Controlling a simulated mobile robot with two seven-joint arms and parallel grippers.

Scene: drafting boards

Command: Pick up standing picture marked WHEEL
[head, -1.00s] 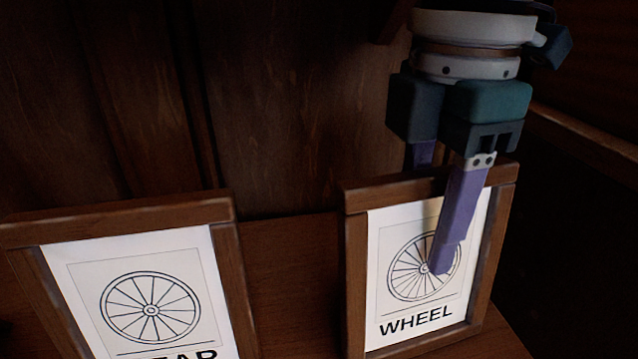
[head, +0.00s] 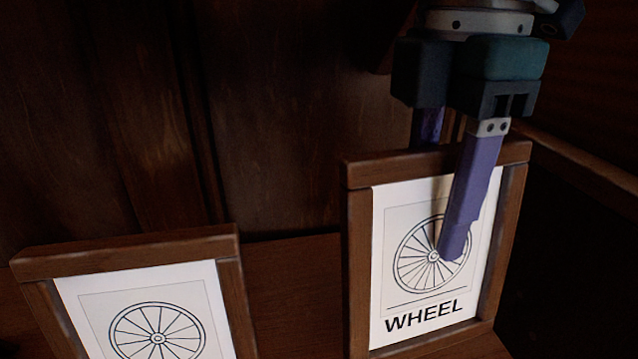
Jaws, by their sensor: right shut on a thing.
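The picture marked WHEEL (head: 405,255) is upright in a brown wooden frame at the right of the head view, with a spoked wheel drawn above its label. My right gripper (head: 458,215) comes down from above and is shut on its top edge. One purple finger lies over the front, across part of the wheel drawing. The other finger goes behind the frame and its tip is hidden. The picture's base looks a little above the shelf, but its lower edge is partly cut off. My left gripper is not in view.
A second framed picture (head: 150,290) with a similar wheel drawing stands at the left, apart from the first; its label is below the view. Both are at a brown wooden shelf (head: 292,275) before a dark panelled wall (head: 285,120). A wooden rail (head: 590,165) runs at the right.

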